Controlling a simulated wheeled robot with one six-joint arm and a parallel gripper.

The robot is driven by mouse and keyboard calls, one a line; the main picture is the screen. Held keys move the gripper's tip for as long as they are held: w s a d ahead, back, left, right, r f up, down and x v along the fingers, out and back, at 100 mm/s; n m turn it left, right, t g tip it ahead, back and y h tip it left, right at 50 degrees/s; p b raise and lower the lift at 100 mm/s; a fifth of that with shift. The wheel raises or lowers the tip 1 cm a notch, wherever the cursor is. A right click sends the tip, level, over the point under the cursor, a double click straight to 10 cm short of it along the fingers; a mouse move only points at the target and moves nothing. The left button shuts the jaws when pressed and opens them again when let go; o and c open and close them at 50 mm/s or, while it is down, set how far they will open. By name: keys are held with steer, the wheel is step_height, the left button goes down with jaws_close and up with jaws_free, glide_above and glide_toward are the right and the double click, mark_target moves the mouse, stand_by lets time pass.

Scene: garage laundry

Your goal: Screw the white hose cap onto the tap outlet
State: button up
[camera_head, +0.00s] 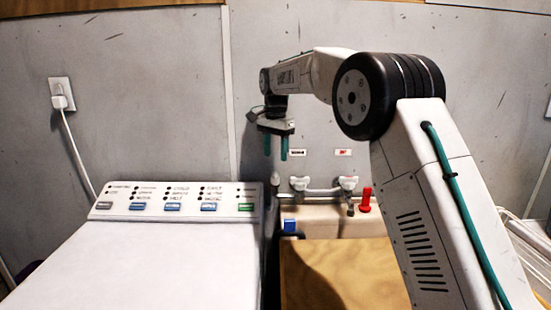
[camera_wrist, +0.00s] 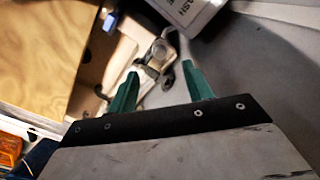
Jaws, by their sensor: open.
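My gripper (camera_head: 276,157) has green fingers pointing down, open, with nothing between them. It hangs near the back wall, above the left end of a pipe with two white-handled taps, the left tap (camera_head: 300,184) and the right tap (camera_head: 348,184). A small pale tapered piece (camera_head: 275,183) stands just below the fingertips; I cannot tell if it is the white hose cap. In the wrist view, a metal tap fitting (camera_wrist: 158,56) shows beyond the open gripper (camera_wrist: 160,76). I cannot clearly make out the hose cap or the tap outlet.
A white washing machine (camera_head: 150,265) with a raised control panel fills the left. A wooden board (camera_head: 330,275) lies right of it. A red fitting (camera_head: 365,200) stands beside the right tap, and a blue piece (camera_head: 290,226) sits below the pipe. The wall behind is close.

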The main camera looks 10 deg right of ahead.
steer(key=shift+f, duration=0.15)
steer(key=shift+a+f, duration=0.1)
steer(key=shift+f, duration=1.45)
steer(key=o, duration=0.3)
steer(key=shift+o, duration=0.2)
